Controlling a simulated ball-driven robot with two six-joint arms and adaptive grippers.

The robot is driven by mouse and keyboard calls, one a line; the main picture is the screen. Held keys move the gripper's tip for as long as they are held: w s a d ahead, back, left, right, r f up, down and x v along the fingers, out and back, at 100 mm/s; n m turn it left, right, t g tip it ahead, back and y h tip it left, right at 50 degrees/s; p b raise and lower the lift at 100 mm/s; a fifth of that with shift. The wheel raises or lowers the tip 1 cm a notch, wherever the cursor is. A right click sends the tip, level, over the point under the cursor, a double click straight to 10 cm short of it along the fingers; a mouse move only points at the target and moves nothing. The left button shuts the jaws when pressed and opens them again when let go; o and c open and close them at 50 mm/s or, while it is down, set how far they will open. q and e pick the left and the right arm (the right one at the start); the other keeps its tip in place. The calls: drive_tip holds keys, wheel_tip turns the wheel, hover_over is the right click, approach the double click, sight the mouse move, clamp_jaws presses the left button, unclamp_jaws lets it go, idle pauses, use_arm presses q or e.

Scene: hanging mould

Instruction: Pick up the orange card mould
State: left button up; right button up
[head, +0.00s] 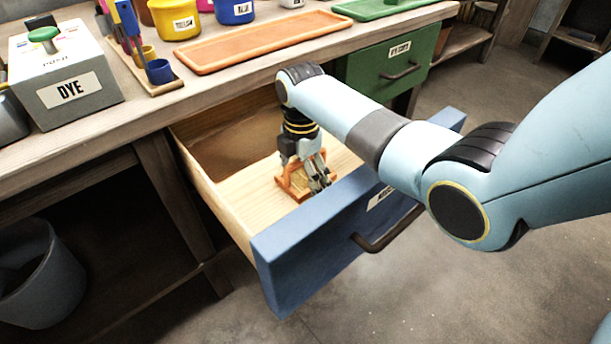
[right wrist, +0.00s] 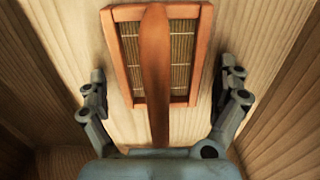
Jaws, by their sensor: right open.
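The orange card mould (head: 297,186) lies on the floor of the open blue-fronted drawer (head: 300,240). In the right wrist view the mould (right wrist: 192,55) has an orange frame, a slatted mesh panel and an orange bar or handle along its middle. My right gripper (head: 318,178) reaches down into the drawer at the mould. In the right wrist view the fingers of my right gripper (right wrist: 164,88) are spread, one on each side of the mould, with bare wood showing between them and the frame. The gripper holds nothing. My left gripper is not in view.
Above is a workbench with a grey dye box (head: 70,75), an orange tray (head: 262,40), a yellow pot (head: 175,20) and a blue pot (head: 234,11). A green drawer (head: 385,62) is shut. A bin (head: 38,275) stands at lower left.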

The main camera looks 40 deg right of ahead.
drive_tip(key=shift+r, duration=0.1)
drive_tip(key=c, duration=1.1)
drive_tip(key=shift+c, duration=0.2)
